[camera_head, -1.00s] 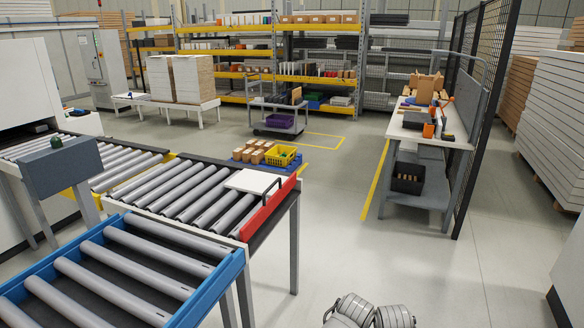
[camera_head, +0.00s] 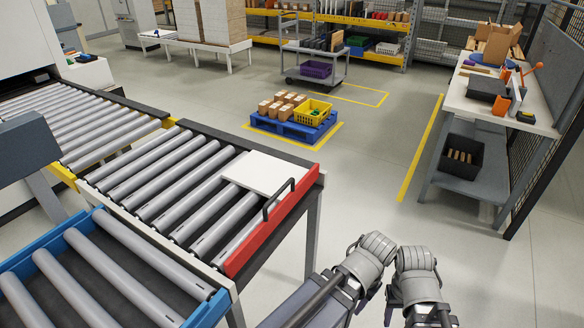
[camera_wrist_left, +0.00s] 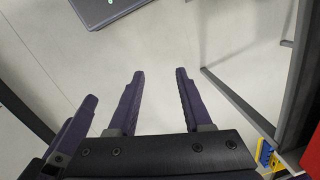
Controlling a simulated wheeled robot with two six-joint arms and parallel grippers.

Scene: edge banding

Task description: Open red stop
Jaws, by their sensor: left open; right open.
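The red stop (camera_head: 262,232) is a long red bar along the right end of the roller conveyor. It stands upright and has a black handle (camera_head: 279,200) on it. A white panel (camera_head: 262,173) lies on the rollers beside the stop. A red edge, probably the stop (camera_wrist_left: 313,150), shows at the right of the left wrist view. My left gripper (camera_wrist_left: 160,73) is open and empty over the floor. My right gripper (camera_head: 424,310) is at the bottom of the head view, away from the stop; its fingertips are hard to make out.
The roller conveyor (camera_head: 150,185) has a blue-framed section (camera_head: 205,312) at the near left. A blue pallet (camera_head: 292,130) with boxes and a yellow crate (camera_head: 315,113) stands behind it. A workbench (camera_head: 500,110) is at right. Open floor lies between.

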